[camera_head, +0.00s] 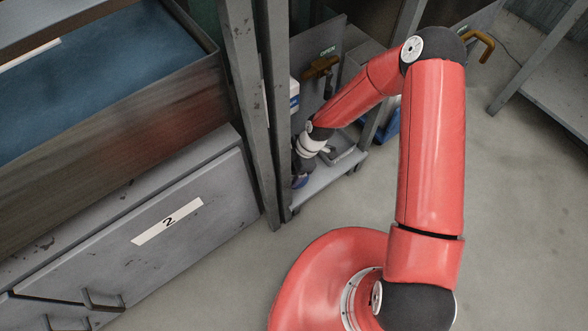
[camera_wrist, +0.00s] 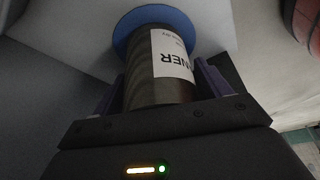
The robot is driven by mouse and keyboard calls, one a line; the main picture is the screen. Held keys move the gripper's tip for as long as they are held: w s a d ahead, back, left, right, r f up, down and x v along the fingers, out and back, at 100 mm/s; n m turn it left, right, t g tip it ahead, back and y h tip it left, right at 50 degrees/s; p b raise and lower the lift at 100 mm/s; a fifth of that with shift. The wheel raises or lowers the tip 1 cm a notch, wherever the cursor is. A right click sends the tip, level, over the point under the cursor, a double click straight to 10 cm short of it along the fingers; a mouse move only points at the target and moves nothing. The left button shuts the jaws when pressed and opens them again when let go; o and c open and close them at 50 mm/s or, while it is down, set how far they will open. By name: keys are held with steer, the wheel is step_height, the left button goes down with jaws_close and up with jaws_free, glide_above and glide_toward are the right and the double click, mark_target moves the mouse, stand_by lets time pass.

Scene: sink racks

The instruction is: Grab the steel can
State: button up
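In the wrist view, a dark metal can (camera_wrist: 140,88) with a wide blue end (camera_wrist: 127,30) and a white label reading "NER" stands out between the two fingers of my gripper (camera_wrist: 163,82). The fingers lie along both sides of the can, very close to it. Whether both press on it cannot be made out. In the head view, my gripper (camera_head: 303,166) is low at the shelf rack, and a bit of the can's blue end (camera_head: 300,181) shows beneath it. The rest of the can is hidden there by my gripper.
A grey rack shelf (camera_head: 325,180) lies below my gripper, with a metal upright (camera_head: 268,110) close on its left. A grey tray-like item (camera_head: 347,152) is on the shelf. A white and blue box (camera_head: 294,95) stands above. Open floor (camera_head: 500,220) lies to the right.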

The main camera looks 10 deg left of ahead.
steer(key=c, duration=0.9)
steer(key=shift+r, duration=0.1)
